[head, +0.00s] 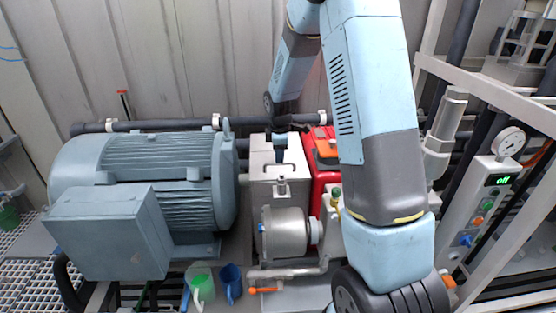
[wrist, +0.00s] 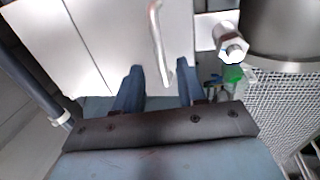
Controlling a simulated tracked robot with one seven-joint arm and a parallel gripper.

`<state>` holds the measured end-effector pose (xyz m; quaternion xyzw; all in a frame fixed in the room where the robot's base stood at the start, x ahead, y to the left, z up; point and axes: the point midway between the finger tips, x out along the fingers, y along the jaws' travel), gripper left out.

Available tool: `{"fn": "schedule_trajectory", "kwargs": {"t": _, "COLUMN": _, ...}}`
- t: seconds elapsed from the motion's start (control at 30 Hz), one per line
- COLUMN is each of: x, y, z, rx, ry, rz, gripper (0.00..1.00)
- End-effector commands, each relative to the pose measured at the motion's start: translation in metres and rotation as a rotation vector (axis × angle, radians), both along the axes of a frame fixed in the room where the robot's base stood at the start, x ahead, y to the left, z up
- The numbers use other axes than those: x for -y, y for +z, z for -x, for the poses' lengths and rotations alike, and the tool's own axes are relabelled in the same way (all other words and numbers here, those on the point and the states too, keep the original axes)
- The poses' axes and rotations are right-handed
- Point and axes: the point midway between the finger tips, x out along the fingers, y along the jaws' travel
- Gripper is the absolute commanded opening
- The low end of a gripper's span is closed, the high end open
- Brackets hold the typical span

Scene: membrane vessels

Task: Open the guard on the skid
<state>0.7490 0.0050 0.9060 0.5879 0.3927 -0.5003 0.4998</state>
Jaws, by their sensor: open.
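The guard is a light grey box-like cover (head: 262,172) on the skid, between the big motor and a red unit. It shows as a pale panel (wrist: 110,40) in the wrist view. A thin bent metal handle (wrist: 156,35) stands on it. My gripper (head: 280,153) points down over the guard's top. In the wrist view my gripper (wrist: 159,68) is open, one blue finger on each side of the handle's near end. Neither finger visibly touches it. I cannot tell how deep the handle sits between them. The guard looks closed.
A grey motor (head: 150,190) stands left of the guard, and the red unit (head: 322,150) is close on its right. A metal cylinder (head: 285,232) is in front. A green jug (head: 203,288) and blue cup (head: 231,283) stand below. A control panel (head: 490,190) is at right.

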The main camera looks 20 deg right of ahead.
Motion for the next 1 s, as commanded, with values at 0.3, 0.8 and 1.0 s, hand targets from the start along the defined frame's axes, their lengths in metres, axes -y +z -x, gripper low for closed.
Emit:
{"fn": "schedule_trajectory", "kwargs": {"t": 0.3, "x": 0.001, "y": -0.03, "z": -0.006, "rx": 0.0, "ry": -0.001, "rz": 0.0, "gripper": 0.4}}
{"fn": "schedule_trajectory", "kwargs": {"t": 0.8, "x": 0.001, "y": -0.033, "z": -0.006, "rx": 0.0, "ry": -0.001, "rz": 0.0, "gripper": 0.25}}
{"fn": "schedule_trajectory", "kwargs": {"t": 1.0, "x": 0.001, "y": -0.033, "z": -0.006, "rx": 0.0, "ry": -0.001, "rz": 0.0, "gripper": 0.06}}
